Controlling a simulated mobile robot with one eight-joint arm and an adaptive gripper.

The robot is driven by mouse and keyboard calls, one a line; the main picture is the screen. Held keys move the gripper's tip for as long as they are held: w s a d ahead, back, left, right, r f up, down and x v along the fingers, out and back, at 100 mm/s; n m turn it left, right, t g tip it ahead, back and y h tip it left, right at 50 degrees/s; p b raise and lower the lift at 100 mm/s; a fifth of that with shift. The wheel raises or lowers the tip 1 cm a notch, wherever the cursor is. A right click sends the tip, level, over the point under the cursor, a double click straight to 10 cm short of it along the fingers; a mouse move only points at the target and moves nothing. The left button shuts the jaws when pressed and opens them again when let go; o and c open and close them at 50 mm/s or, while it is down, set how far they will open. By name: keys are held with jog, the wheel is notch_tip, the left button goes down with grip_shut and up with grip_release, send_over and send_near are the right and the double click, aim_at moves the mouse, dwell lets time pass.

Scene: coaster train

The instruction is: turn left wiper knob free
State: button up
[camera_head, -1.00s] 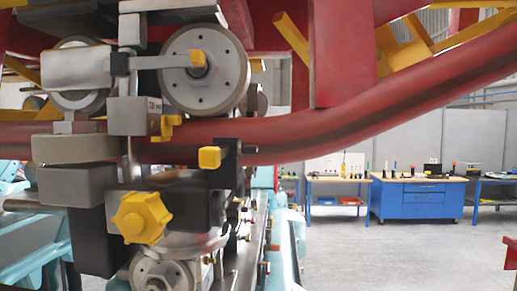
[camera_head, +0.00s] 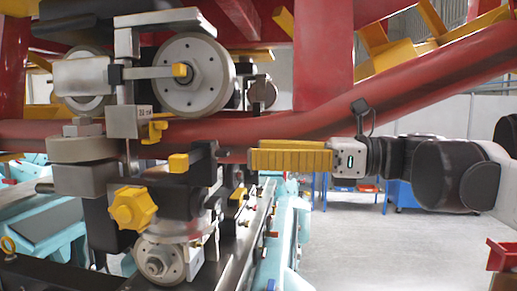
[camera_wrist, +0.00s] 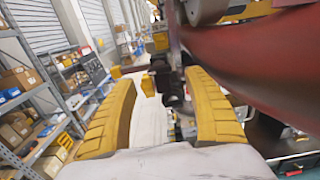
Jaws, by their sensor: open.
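A yellow star-shaped knob (camera_head: 133,208) sits on the front of the dark wheel assembly, below the red rail, in the head view. A yellow block-shaped handle (camera_head: 180,163) sticks out above and right of it. I cannot tell which of them is the left wiper knob. My gripper (camera_head: 254,160) points left, to the right of both and apart from them, in front of the rail. In the wrist view my gripper (camera_wrist: 160,98) has its two yellow fingers wide apart, with nothing held. A small yellow block (camera_wrist: 148,86) shows beyond, between the fingers.
The thick red rail (camera_head: 400,90) runs close above my gripper and also fills the wrist view's right side (camera_wrist: 240,50). Grey wheels (camera_head: 197,73) stand at upper left. A red bin (camera_head: 502,255) is at lower right. Open floor (camera_head: 390,250) lies below my arm.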

aim_at(230, 152)
jog(key=a, duration=0.4)
jog(key=a+p, duration=0.1)
jog(key=a, duration=0.1)
jog(key=shift+w+a, duration=0.25)
jog(key=shift+a, duration=0.05)
jog(key=shift+d, duration=0.1)
jog(key=shift+c, duration=0.5)
jog(key=c, duration=1.1)
